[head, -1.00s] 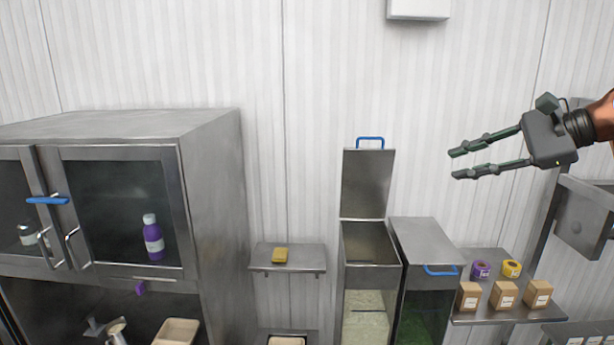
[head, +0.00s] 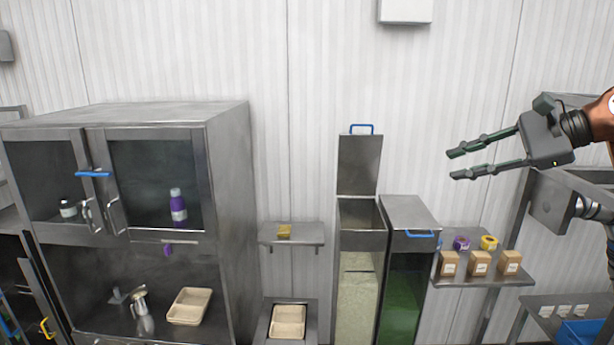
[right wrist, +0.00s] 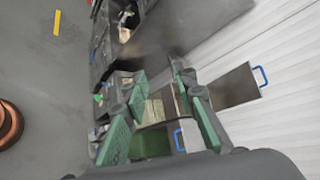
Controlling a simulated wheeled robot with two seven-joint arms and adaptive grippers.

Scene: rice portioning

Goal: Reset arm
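My right gripper (head: 461,164) is raised at the right of the head view, in front of the white wall. Its two fingers point left and stand apart, with nothing between them. In the right wrist view the same green-padded fingers (right wrist: 160,125) are spread, and the bins show beyond them. My left gripper is not in view.
A steel bin with its lid (head: 359,165) raised stands beside a bin with a closed lid (head: 410,212). A steel cabinet (head: 225,200) is at left. A small shelf (head: 305,240) holds a yellow item. A right shelf (head: 500,282) holds small boxes and tape rolls.

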